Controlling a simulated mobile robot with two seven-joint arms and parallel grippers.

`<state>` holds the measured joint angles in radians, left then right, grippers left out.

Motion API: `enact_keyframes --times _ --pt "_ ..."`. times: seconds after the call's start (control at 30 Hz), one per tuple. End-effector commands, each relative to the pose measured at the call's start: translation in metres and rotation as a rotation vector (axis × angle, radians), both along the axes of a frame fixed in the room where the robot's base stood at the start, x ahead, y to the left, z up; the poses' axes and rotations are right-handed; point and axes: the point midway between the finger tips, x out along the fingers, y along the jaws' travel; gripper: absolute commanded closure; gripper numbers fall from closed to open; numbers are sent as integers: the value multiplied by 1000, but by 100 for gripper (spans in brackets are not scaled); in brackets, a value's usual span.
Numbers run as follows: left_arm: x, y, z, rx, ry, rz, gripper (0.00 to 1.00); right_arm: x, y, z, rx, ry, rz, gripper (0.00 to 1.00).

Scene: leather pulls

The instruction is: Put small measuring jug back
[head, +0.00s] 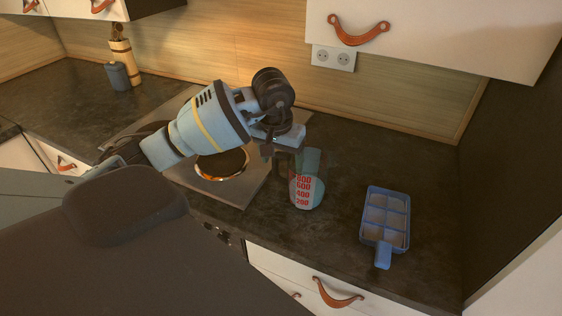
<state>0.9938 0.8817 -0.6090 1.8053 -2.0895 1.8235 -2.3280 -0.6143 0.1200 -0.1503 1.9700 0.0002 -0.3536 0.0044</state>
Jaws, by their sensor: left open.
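The small measuring jug (305,190) is see-through teal with red number marks. It stands upright on the dark countertop, just right of the hob. My left gripper (284,152) is open at the jug's upper left, overlapping its upper part in the picture. I cannot tell whether its fingers touch the jug or are around it. The jug's upper left edge is partly hidden by the gripper. My right gripper is not in view.
A blue ice tray (385,222) lies on the counter to the right. The hob (235,190) is under my left arm. A white cabinet (430,35) with a leather pull hangs above. A grey cup (118,76) and a utensil holder (124,60) stand back left. Counter between jug and tray is clear.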

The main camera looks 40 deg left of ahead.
Motion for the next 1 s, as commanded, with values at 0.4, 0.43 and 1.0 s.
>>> enact_keyframes --times 0.4,0.43,1.0 --pt "-12 -1 79 2 -1 0 27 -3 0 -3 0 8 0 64" --pt "-13 -1 83 2 -1 0 27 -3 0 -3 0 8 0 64" --pt "-17 -2 107 1 4 0 27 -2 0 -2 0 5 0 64"
